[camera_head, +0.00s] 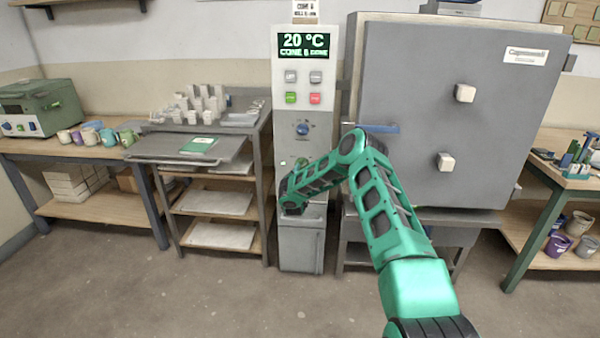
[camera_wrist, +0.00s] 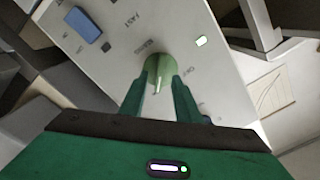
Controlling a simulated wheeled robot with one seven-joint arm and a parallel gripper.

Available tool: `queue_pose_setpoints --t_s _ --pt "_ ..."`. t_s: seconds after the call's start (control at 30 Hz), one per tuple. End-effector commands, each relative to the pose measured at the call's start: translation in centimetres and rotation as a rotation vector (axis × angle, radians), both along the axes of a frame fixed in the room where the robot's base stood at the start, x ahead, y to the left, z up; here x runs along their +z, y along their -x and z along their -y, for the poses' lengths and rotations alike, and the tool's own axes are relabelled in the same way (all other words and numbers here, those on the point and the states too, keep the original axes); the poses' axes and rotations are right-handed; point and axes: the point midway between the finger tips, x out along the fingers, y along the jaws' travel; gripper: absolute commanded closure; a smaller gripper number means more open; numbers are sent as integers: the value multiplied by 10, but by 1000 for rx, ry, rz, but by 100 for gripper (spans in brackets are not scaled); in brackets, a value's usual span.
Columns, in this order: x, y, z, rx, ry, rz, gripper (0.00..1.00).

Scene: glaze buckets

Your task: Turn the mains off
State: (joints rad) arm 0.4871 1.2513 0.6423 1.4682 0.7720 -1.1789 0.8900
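The grey control panel (camera_head: 304,108) stands upright in the head view, its display reading 20 °C and a cone line. In the wrist view the tilted panel face (camera_wrist: 120,55) carries a round green knob (camera_wrist: 158,68) with a pale pointer mark. Lettering beside it seems to read MAINS, with OFF to its right. My gripper (camera_wrist: 160,80) has one finger on each side of the green knob, with no clear gap showing. In the head view my arm hides the gripper's fingertips and most of the panel's lower part.
A blue knob (camera_wrist: 83,25) sits on the same panel, apart from my fingers. It also shows in the head view (camera_head: 303,129). The large grey kiln (camera_head: 450,110) stands close on the right, a shelf rack (camera_head: 213,150) close on the left. Floor in front is clear.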

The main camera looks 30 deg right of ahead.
Motion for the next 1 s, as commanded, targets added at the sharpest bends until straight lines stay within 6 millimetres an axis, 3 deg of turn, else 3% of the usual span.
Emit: queue_pose_setpoints --t_s 0.2,0.57,0.6,0.7,0.73,1.0 --pt "0 -19 12 1 0 1 70" --pt "1 -24 15 1 0 1 70" --pt "1 -24 15 1 0 1 73" --pt "0 -23 15 1 0 1 97" --pt "0 -23 15 1 0 1 100" --pt "1 -23 15 1 9 -5 100"
